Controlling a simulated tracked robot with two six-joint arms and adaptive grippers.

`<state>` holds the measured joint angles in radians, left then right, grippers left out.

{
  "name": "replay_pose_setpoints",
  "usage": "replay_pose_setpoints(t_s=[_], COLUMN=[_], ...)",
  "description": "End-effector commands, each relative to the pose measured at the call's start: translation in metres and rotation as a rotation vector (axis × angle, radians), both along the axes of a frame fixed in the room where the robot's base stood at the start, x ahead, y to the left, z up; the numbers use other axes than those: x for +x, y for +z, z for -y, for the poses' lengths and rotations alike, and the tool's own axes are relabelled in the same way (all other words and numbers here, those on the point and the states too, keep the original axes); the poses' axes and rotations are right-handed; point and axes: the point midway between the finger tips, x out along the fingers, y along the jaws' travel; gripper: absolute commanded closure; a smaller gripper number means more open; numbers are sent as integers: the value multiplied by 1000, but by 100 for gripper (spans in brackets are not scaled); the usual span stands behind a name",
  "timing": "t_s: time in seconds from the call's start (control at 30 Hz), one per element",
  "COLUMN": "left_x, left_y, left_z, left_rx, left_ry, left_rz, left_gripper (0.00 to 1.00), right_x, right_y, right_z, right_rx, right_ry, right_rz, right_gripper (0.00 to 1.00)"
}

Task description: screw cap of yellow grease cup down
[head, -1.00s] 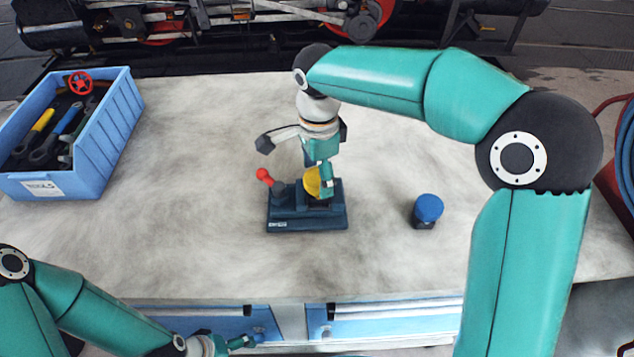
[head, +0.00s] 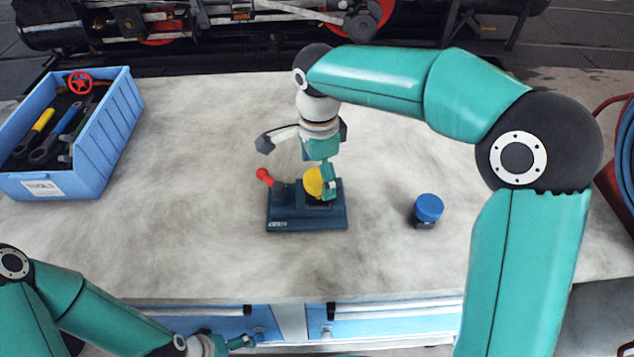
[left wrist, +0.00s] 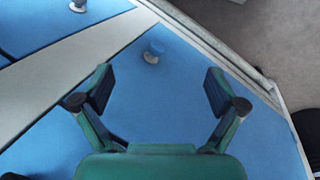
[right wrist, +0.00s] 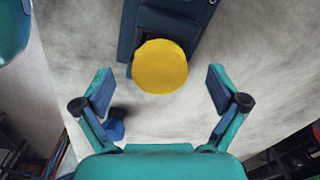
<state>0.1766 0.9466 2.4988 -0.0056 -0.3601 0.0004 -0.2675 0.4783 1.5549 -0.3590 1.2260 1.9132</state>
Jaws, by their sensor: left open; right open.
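The yellow cap of the grease cup (head: 314,182) sits on a dark blue base block (head: 290,222), partly behind my right gripper (head: 326,180). In the right wrist view the round yellow cap (right wrist: 160,66) lies ahead of and between the open fingers of my right gripper (right wrist: 160,95), touching neither. What lies under the cap is hidden. My left gripper (head: 245,342) is low in front of the bench, by the drawers. In the left wrist view my left gripper (left wrist: 155,90) is open and empty before a blue drawer front.
A red-knobbed lever (head: 265,176) rises from the base's left side. A blue-capped cup (head: 428,208) stands on the bench to the right. A blue crate of tools (head: 112,150) stands at the left. The bench between is clear.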

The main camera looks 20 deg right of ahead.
Motion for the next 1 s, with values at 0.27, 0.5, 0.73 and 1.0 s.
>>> replay_pose_setpoints(t_s=[0.27,0.5,0.73,1.0], left_x=[0,0,0,0], left_y=[4,18,31,43], left_z=[0,0,0,0], left_rx=[0,0,0,0], left_ry=[0,0,0,0], left_rz=[0,0,0,0], left_gripper=[4,4,4,4], right_x=[0,0,0,0], right_y=[4,21,37,51], right_z=[0,0,0,0], right_rx=[0,0,0,0], right_ry=[0,0,0,0], right_rz=[0,0,1,0], right_gripper=[3,3,3,3])
